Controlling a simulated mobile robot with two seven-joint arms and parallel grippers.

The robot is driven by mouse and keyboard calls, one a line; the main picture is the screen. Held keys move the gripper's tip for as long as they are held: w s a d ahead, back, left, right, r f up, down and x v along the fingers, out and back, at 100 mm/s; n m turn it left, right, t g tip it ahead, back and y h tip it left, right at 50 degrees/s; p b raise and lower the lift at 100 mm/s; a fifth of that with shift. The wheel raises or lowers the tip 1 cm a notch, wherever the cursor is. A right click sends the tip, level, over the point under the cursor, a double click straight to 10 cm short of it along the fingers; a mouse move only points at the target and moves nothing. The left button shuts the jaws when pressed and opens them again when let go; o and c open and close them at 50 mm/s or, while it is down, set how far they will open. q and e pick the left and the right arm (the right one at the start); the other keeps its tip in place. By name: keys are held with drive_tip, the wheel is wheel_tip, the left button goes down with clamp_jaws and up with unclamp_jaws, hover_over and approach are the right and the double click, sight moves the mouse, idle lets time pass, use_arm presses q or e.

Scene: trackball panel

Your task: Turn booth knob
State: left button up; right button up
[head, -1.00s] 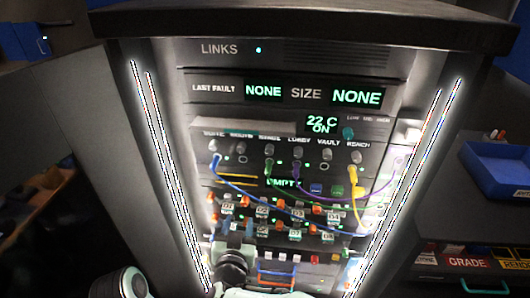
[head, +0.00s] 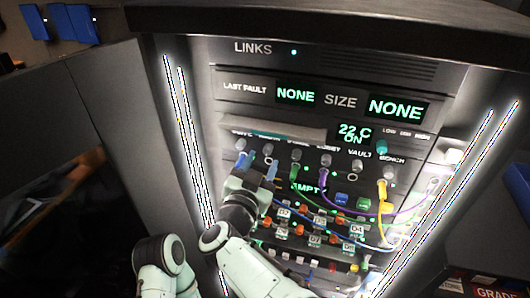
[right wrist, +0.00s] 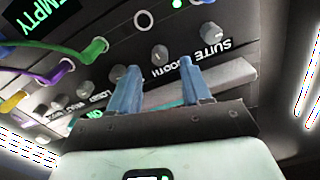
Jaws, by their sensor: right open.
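The booth knob (head: 268,151) is a small grey knob, second from the left in the row under the displays. In the right wrist view the booth knob (right wrist: 160,53) shows beside its BOOTH label, in the gap between my fingertips. My right gripper (head: 260,164) is just below the left end of the knob row, with its two blue fingers apart. In the right wrist view my right gripper (right wrist: 160,66) is open and empty. I cannot tell how far the fingertips are from the knob. My left gripper is out of view.
The suite knob (right wrist: 210,30) and the stage knob (right wrist: 117,72) flank the booth knob. A green cable (right wrist: 92,48) and a purple cable (right wrist: 62,68) hang close by. A grey ledge (head: 272,126) juts out above the row's left part. Light strips (head: 188,140) edge the panel.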

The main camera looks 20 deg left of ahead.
sight(267, 152)
drive_tip(key=shift+w, duration=1.7)
clamp_jaws()
